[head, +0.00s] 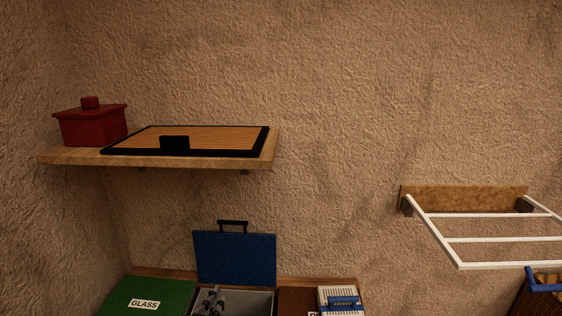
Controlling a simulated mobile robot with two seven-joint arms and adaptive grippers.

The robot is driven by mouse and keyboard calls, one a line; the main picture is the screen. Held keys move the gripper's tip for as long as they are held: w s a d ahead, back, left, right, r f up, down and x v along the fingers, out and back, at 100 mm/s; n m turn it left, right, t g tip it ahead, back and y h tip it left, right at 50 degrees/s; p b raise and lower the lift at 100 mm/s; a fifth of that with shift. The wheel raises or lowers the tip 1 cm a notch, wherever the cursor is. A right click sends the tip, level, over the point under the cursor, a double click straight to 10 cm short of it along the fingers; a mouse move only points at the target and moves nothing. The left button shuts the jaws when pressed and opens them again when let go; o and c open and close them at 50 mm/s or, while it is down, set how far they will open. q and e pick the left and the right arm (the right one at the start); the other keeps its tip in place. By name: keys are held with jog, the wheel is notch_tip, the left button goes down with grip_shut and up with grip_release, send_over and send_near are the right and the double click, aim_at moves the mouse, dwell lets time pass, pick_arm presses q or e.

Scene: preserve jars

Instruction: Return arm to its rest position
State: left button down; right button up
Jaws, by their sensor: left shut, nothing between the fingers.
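My left gripper (212,300) shows as a small grey shape at the bottom edge of the head view. It is shut and empty. It appears over or in front of a grey open compartment (258,302), below a raised blue lid (235,258) with a dark handle. I cannot tell its height above the compartment. The rest of the left arm is below the frame. My right gripper is not in view.
A green lid labelled GLASS (150,298) lies left of the gripper. A white-and-blue item (341,300) is at right. A wooden shelf (75,157) holds a red lidded box (92,126) and a black-edged tray (200,139). A white rack (490,240) juts from the wall.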

pick_arm(q)
jog(key=s+f+g+p, duration=0.1)
jog(key=s+f, duration=0.4)
jog(key=s, duration=0.9)
jog(key=s+a+f+g+y+p, duration=0.1)
jog(key=s+f+g, duration=0.3)
jog(key=s, duration=1)
jog(key=s+a+f+n+g+p, duration=0.1)
jog(key=s+f, duration=0.6)
jog(key=s, duration=0.7)
jog(key=shift+s+g+y+p, duration=0.3)
jog(key=shift+g+p, duration=0.3)
jog(key=shift+g, duration=0.1)
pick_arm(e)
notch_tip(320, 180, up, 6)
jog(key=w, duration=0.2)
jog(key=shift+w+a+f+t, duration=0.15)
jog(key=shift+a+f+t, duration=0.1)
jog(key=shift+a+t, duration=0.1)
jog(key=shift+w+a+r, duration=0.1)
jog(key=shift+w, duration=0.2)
pick_arm(q)
jog(key=shift+r, duration=0.1)
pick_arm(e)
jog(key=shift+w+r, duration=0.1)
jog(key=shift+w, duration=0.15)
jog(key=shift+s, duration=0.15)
